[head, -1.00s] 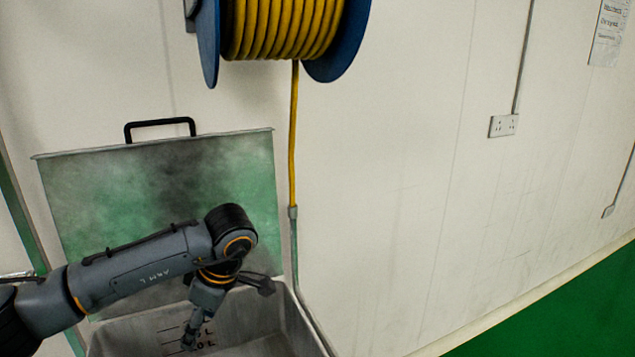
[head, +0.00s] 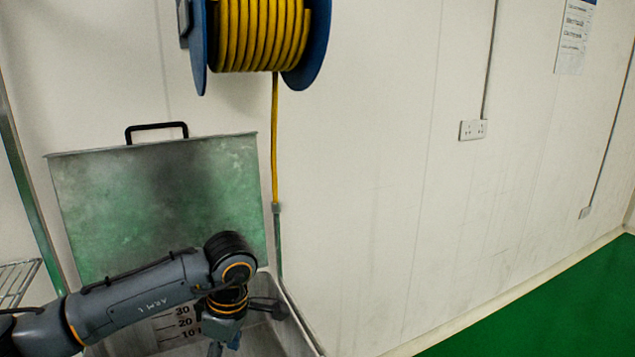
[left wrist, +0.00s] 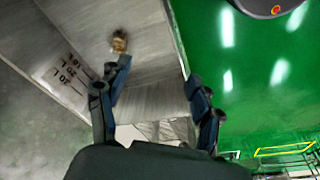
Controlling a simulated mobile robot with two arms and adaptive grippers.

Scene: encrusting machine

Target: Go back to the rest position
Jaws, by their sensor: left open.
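My left arm comes in from the left in the head view, over a metal tank (head: 298,318). My left gripper shows at the bottom edge of the head view, partly cut off. In the left wrist view my left gripper (left wrist: 157,78) is open, its two dark fingers apart with nothing between them. Behind the fingers are the tank's grey metal walls with printed litre marks and a small brass fitting (left wrist: 119,41). My right gripper is in neither view.
The tank's lid (head: 160,200), with a black handle, stands raised against the wall. A blue reel with yellow hose (head: 258,35) hangs above. A wire rack (head: 15,283) is at the left. Green floor (head: 540,310) lies clear at the right.

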